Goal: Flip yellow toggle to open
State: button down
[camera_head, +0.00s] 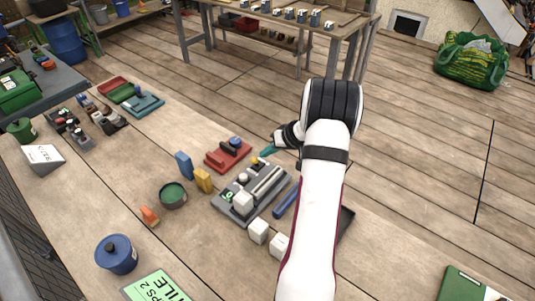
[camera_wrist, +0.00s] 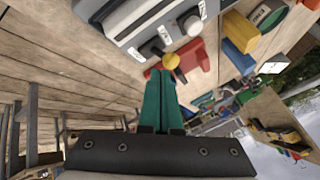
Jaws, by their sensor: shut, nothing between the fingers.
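The yellow toggle (camera_head: 254,160) is a small round yellow knob on the back edge of a grey device (camera_head: 262,205) on the wooden table. In the wrist view the yellow toggle (camera_wrist: 171,61) shows just beyond my fingertips, in front of the grey device's edge (camera_wrist: 125,42). My gripper (camera_head: 267,151) has teal fingers, close to the right of the knob in the head view. In the wrist view my gripper (camera_wrist: 160,73) is shut with nothing between its fingers. I cannot tell whether the fingertips touch the knob. White or grey knobs (camera_wrist: 192,25) sit along the same edge.
A red tool holder (camera_head: 228,156) stands just behind the device. Yellow (camera_head: 203,180) and blue (camera_head: 184,166) blocks stand to its left.

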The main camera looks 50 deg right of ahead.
jog(key=shift+r, duration=0.15)
jog(key=s+d, duration=0.1)
jog(key=s+d+r, duration=0.1)
jog(key=shift+s+d+r, duration=0.2)
jog(key=shift+s, duration=0.1)
jog(key=s+a+r, duration=0.5)
jog(key=s+r, duration=0.1)
jog(key=shift+s+r, duration=0.15)
